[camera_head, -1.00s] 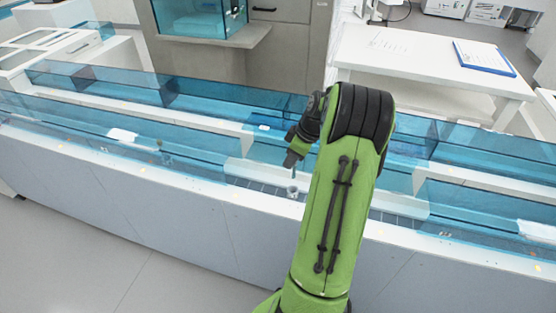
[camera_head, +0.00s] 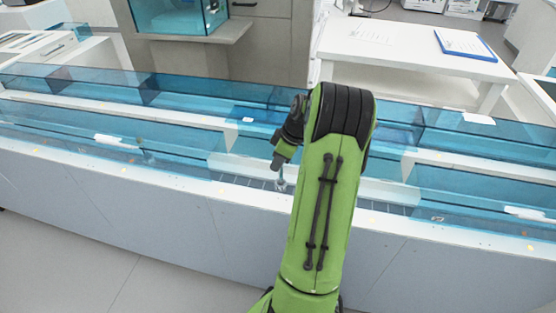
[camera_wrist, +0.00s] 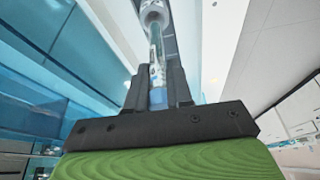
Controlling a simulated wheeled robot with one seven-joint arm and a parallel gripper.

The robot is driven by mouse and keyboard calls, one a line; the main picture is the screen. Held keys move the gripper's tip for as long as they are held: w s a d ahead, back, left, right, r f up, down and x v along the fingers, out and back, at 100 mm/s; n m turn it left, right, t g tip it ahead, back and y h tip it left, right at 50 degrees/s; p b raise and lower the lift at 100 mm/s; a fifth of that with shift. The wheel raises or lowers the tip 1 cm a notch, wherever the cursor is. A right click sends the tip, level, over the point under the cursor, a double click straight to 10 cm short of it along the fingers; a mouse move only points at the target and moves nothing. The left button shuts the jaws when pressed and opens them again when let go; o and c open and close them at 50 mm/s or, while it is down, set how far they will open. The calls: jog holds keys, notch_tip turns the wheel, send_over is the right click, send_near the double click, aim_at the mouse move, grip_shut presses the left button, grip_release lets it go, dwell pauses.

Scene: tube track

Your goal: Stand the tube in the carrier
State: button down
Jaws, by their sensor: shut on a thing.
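My gripper (camera_head: 276,166) is over the track, its fingers pointing down. In the wrist view its two fingers (camera_wrist: 158,88) are shut on the tube (camera_wrist: 154,62), a clear thin tube with a blue part (camera_wrist: 158,98) between the fingers. The carrier (camera_wrist: 153,12), a small pale round cup, is at the tube's far end. In the head view the carrier (camera_head: 282,187) sits on the track just below my gripper. The tube's far end meets or overlaps the carrier's mouth; I cannot tell how deep it is.
Blue clear walls (camera_head: 180,141) run along the track to the left, and another blue wall (camera_head: 475,192) stands to the right. The section around the carrier is open. A white table with a blue clipboard (camera_head: 465,45) stands behind.

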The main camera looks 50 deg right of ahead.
jog(key=shift+f+b, duration=0.3)
jog(key=shift+f, duration=0.15)
dwell(0.6)
jog(key=shift+f+b, duration=0.35)
jog(key=shift+f, duration=0.15)
jog(key=shift+f, duration=0.1)
jog(key=shift+f+b, duration=0.35)
jog(key=shift+b, duration=0.05)
jog(key=c, duration=0.9)
grip_release()
jog(key=shift+c, duration=0.2)
